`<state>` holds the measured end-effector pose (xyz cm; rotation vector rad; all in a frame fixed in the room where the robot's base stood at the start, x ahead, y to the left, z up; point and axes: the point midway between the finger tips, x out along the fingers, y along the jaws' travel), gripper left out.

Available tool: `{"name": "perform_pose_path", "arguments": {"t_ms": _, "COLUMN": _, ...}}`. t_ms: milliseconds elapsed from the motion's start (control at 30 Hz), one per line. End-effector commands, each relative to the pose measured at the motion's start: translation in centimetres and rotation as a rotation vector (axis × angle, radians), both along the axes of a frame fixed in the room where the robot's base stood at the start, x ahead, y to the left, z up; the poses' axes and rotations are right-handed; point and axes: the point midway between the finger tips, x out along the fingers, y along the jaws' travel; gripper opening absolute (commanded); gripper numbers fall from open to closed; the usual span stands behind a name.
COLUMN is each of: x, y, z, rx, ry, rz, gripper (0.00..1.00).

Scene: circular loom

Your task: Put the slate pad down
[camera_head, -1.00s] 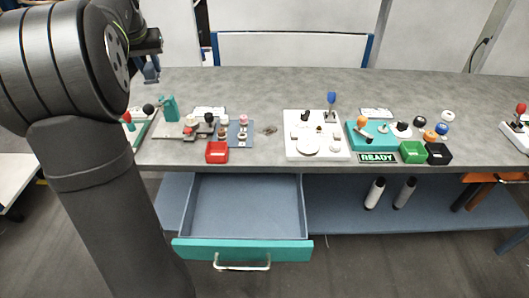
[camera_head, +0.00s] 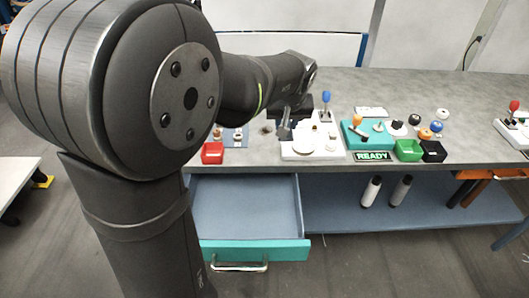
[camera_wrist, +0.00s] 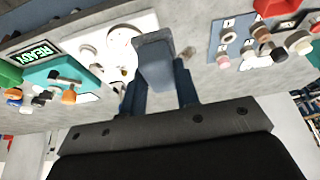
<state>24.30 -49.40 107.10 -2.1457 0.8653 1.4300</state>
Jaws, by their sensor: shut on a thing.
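The slate pad (camera_wrist: 153,58), a grey-blue block, is held between the dark blue fingers of my gripper (camera_wrist: 158,82) in the wrist view. It covers part of the white board (camera_wrist: 88,62) behind it. In the head view my gripper (camera_head: 285,126) is over the left part of the white board (camera_head: 300,153). My arm hides much of the table's left side there. I cannot tell whether the pad touches anything below.
A blue panel (camera_wrist: 232,42) with several small parts lies beside the white board. The red bin (camera_head: 212,153) is left. A drawer (camera_head: 255,251) is open below.

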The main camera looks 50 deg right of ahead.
Motion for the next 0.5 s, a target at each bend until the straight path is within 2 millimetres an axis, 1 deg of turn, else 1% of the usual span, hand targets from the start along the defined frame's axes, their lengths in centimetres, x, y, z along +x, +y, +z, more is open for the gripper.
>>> {"name": "perform_pose_path", "arguments": {"t_ms": 33, "x": -1.3, "y": -0.2, "z": -0.3, "rx": 0.001, "ry": -0.001, "rz": -0.01, "gripper": 0.0}}
{"name": "perform_pose_path", "arguments": {"t_ms": 100, "x": -2.4, "y": -0.2, "z": -0.7, "rx": 0.0, "ry": -0.001, "rz": -0.016, "gripper": 0.0}}
{"name": "perform_pose_path", "arguments": {"t_ms": 167, "x": -3.1, "y": -0.3, "z": -0.8, "rx": -0.002, "ry": -0.001, "rz": -0.017, "gripper": 0.0}}
{"name": "perform_pose_path", "arguments": {"t_ms": 233, "x": -3.3, "y": -0.3, "z": -1.1, "rx": -0.003, "ry": -0.001, "rz": -0.018, "gripper": 0.0}}
{"name": "perform_pose_path", "arguments": {"t_ms": 267, "x": -3.2, "y": -0.3, "z": -1.3, "rx": -0.002, "ry": -0.002, "rz": -0.017, "gripper": 0.0}}
{"name": "perform_pose_path", "arguments": {"t_ms": 367, "x": -1.9, "y": -0.2, "z": -2.2, "rx": -0.001, "ry": 0.0, "rz": -0.014, "gripper": 0.0}}
{"name": "perform_pose_path", "arguments": {"t_ms": 500, "x": 1.4, "y": 0.0, "z": -4.2, "rx": -0.001, "ry": 0.001, "rz": -0.011, "gripper": 0.0}}
